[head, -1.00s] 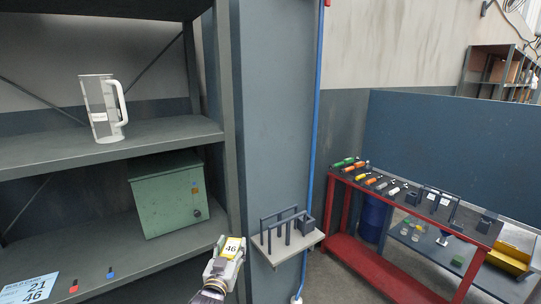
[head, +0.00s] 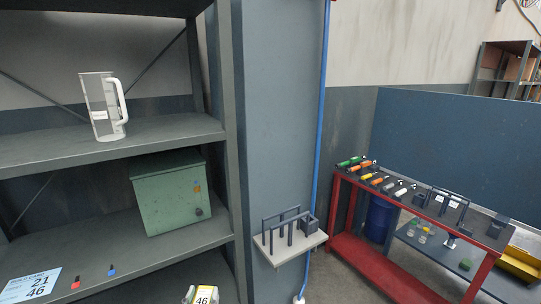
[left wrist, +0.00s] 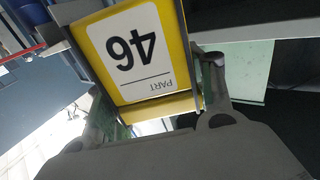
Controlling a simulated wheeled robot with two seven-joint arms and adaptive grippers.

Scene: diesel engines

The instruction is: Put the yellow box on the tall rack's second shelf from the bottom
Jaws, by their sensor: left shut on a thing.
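Most of the gripper is below the head view. The rack's lower visible shelf (head: 120,248) carries a green metal box (head: 172,195). The upper visible shelf (head: 160,137) carries a white jug (head: 103,106). The rack's bottom is hidden. My right gripper is not in view.
A card (head: 30,287) and small red and blue pieces lie on the lower visible shelf, left of clear room at its front. A grey column (head: 275,110) with a small bracket shelf (head: 292,245) stands right of the rack. A red tool cart (head: 370,262) stands further right.

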